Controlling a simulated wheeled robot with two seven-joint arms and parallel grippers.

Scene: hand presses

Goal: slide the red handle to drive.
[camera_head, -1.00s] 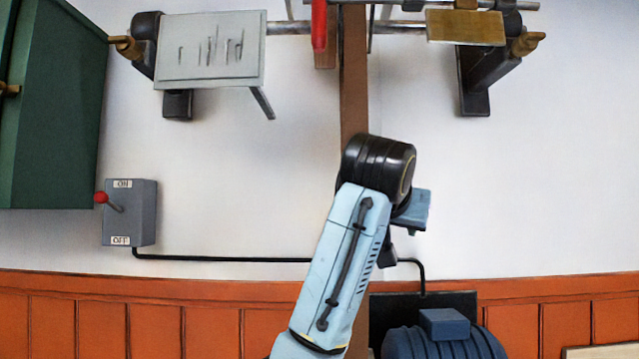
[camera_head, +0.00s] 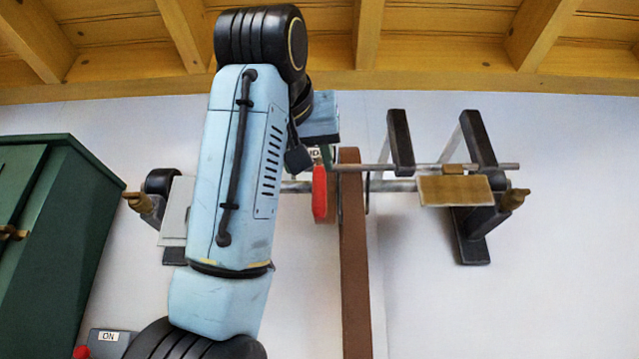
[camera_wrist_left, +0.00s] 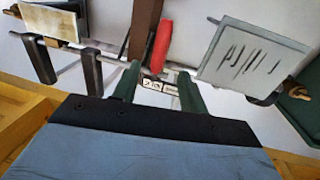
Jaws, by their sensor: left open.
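The red handle (camera_head: 319,192) hangs from a rod on the wall beside a brown vertical belt. In the left wrist view the red handle (camera_wrist_left: 160,46) shows beyond the gap between my fingertips. My left gripper (camera_wrist_left: 160,71) is open with two green fingers, one to either side of the handle's line. In the head view it is mostly hidden behind its wrist, just above the handle. I cannot tell whether the fingers touch the handle. Small white labels (camera_wrist_left: 154,86) show between the fingers; their words are not clearly readable. My right gripper is not in view.
The brown belt (camera_head: 353,270) runs down the wall. A tan plate (camera_head: 455,190) and dark brackets (camera_head: 470,225) stand right of it. A green cabinet (camera_head: 50,220) is at the left. Yellow ceiling beams (camera_head: 368,35) are above. The switch box (camera_head: 108,342) shows at lower left.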

